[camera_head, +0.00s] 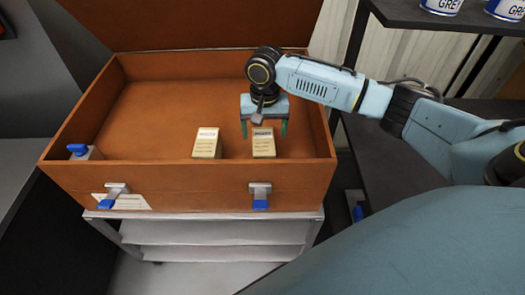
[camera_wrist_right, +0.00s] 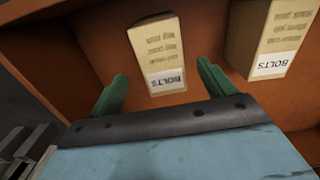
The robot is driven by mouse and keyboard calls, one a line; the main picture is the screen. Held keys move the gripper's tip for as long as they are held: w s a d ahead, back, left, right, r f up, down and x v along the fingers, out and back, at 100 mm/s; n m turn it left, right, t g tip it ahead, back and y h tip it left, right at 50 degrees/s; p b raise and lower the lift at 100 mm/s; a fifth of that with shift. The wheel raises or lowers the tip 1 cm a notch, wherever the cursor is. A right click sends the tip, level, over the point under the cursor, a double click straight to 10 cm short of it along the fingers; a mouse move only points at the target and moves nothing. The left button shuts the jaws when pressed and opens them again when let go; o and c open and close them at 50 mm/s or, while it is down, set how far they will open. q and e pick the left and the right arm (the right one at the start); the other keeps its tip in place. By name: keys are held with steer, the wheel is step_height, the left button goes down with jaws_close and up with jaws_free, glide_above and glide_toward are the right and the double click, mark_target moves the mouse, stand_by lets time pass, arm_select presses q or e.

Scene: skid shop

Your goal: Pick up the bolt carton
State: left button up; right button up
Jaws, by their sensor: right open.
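Two small beige cartons stand in the orange-brown chest. The right carton (camera_head: 263,147) is below my right gripper (camera_head: 264,130), which is open, with a green finger on either side of it. My left gripper is not in view.
The open chest (camera_head: 180,185) has a front wall with blue-tipped latches (camera_head: 260,196) and rests on a pale cart (camera_head: 220,232). Its left and back floor is bare. A dark shelf with cans (camera_head: 440,5) is at the upper right.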

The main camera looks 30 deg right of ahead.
mark_target(264, 141)
steer(key=shift+f, duration=0.65)
step_height(264, 141, down, 2)
steer(key=shift+f+b, duration=0.1)
steer(key=shift+b, duration=0.2)
step_height(264, 141, down, 3)
steer(key=shift+w+r+b, duration=0.1)
steer(key=shift+r+b, duration=0.1)
steer(key=shift+b, duration=0.1)
steer(key=shift+f, duration=0.4)
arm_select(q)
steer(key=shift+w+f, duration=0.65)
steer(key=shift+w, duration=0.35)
arm_select(e)
steer(key=c, duration=1.4)
